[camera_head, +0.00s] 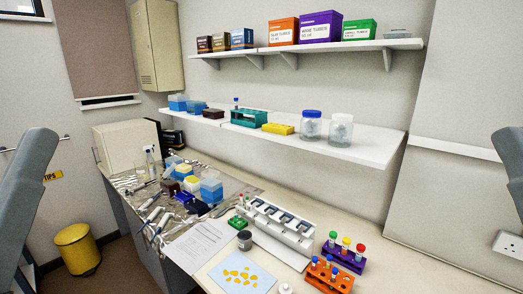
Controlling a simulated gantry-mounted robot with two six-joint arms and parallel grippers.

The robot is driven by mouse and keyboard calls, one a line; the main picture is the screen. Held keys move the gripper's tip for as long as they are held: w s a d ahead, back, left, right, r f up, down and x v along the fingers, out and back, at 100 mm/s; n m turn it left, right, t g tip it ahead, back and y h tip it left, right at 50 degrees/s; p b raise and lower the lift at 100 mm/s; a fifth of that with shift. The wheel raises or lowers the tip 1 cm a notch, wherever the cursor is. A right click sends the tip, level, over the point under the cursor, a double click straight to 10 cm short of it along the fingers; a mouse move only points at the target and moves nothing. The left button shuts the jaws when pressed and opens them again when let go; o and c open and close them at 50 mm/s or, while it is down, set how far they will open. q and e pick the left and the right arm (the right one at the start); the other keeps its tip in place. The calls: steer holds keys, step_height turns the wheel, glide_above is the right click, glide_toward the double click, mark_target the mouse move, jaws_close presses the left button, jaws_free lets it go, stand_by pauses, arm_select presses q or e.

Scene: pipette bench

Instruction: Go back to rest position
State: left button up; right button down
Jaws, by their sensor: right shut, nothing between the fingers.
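Only blue-grey links of my two arms show, my left arm (25,190) along the left edge and my right arm (510,165) at the right edge. Both are raised in front of the bench and apart from everything on it. Neither gripper's fingers show, as both lie outside the picture.
The bench (400,268) carries a white multi-slot device (278,230), an orange tube rack (328,277), a purple tube rack (345,258) and several pipettes and tip boxes. Two wall shelves (370,144) hold jars and boxes. A yellow bin (77,250) stands on the floor at left.

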step_height(320, 180, up, 20)
steer(key=p, duration=1.6)
steer(key=shift+p, duration=0.3)
steer(key=shift+r, duration=0.15)
stand_by(2.9)
